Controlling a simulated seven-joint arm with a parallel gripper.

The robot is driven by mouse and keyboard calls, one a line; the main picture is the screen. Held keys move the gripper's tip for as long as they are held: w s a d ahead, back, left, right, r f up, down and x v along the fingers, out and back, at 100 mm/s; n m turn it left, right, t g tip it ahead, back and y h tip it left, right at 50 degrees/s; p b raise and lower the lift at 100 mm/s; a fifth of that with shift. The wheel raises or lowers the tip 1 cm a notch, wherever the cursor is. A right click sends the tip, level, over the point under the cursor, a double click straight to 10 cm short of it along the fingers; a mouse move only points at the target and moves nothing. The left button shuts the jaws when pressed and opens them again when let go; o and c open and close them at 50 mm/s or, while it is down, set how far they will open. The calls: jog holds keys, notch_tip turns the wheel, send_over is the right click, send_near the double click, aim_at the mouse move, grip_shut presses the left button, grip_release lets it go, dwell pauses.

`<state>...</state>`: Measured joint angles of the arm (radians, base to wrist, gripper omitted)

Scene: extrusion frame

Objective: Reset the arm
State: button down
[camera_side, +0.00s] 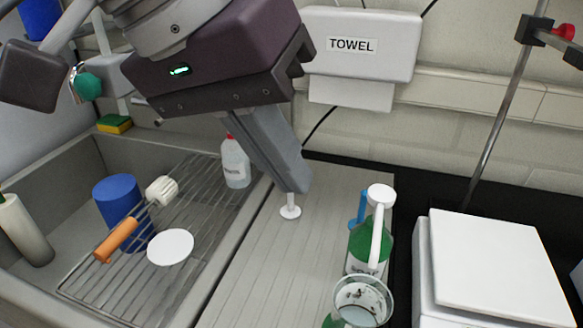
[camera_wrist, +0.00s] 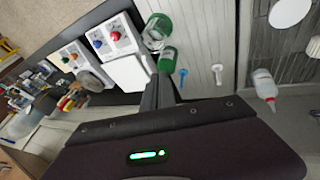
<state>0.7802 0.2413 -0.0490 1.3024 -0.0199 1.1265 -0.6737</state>
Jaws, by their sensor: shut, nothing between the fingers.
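My gripper (camera_side: 296,187) reaches down over the ribbed drainboard (camera_side: 262,268) in the side view. Its fingers are shut together with nothing held. A small white peg with a round base (camera_side: 290,211) stands on the board just under the fingertips in that view; I cannot tell whether they touch. In the wrist view, my gripper's fingers (camera_wrist: 160,82) point up the picture, and the white peg (camera_wrist: 217,72) lies apart from them, to their right. The wrist view also shows a blue piece (camera_wrist: 183,73) between them.
A green bottle with a white top (camera_side: 364,248) and a glass beaker (camera_side: 362,300) stand at the board's right, beside a white box (camera_side: 487,262). At left, the sink rack (camera_side: 105,286) carries an orange-handled brush (camera_side: 118,240) and a white disc (camera_side: 170,247). A towel dispenser (camera_side: 362,62) hangs behind.

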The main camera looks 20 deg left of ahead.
jog(key=s+a+t+y, duration=0.1)
jog(key=a+t+y, duration=0.1)
jog(key=a, duration=1.6)
jog(key=s+a+f+n+y, duration=0.1)
jog(key=s+a+f+y, duration=0.1)
jog(key=s+a+f, duration=0.8)
jog(key=s+a, duration=0.1)
jog(key=a, duration=0.3)
jog(key=shift+s+a+f+n, duration=0.2)
jog(key=shift+s+f+n, duration=0.1)
jog(key=shift+s, duration=0.05)
